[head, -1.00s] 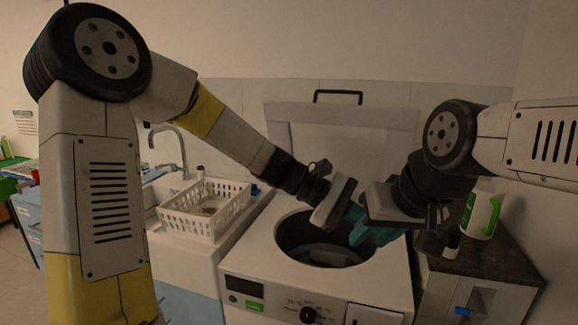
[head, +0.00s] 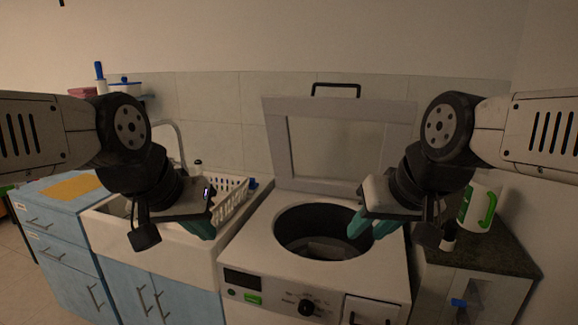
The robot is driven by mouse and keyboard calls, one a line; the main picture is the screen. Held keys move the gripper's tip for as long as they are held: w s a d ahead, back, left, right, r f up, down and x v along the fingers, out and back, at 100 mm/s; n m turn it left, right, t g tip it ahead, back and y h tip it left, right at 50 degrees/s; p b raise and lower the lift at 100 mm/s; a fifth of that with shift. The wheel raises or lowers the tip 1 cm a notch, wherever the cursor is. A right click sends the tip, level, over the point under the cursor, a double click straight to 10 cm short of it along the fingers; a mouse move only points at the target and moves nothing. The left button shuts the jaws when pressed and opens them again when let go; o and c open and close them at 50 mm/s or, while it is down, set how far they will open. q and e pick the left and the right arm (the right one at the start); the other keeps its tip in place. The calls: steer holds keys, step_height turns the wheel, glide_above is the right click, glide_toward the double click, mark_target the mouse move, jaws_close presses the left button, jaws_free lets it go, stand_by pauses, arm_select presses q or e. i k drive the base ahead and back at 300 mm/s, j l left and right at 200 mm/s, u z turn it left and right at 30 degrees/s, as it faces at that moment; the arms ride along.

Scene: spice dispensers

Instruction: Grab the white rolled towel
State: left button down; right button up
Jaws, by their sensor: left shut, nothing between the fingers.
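I cannot make out a white rolled towel in the head view. My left gripper (head: 204,228), with teal fingers, is shut and empty in front of the sink and the white basket. My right gripper (head: 372,226), also with teal fingers, hangs over the right side of the washing machine's opening. Its jaw state is unclear from this angle. The top-loading washing machine (head: 262,262) has its lid (head: 345,150) raised. The inside of its drum (head: 318,236) is dark, and I see no towel there.
A white basket (head: 232,196) stands at the sink, partly behind my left gripper. Blue cabinets (head: 60,262) are at the left. A white and green container (head: 478,208) stands on the dark counter (head: 500,258) at the right.

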mark_target(320, 250)
steer(key=k+j+z, duration=0.1)
steer(key=j+z, duration=0.15)
steer(key=j, duration=0.2)
steer(key=k+j+z, duration=0.3)
steer(key=j, duration=0.15)
steer(key=k+j+z, duration=0.1)
steer(key=j+z, duration=0.15)
steer(key=j, duration=0.2)
steer(key=k+j+z, duration=0.3)
steer(key=i+j, duration=0.3)
steer(key=i+l, duration=1.35)
steer(key=l, duration=0.15)
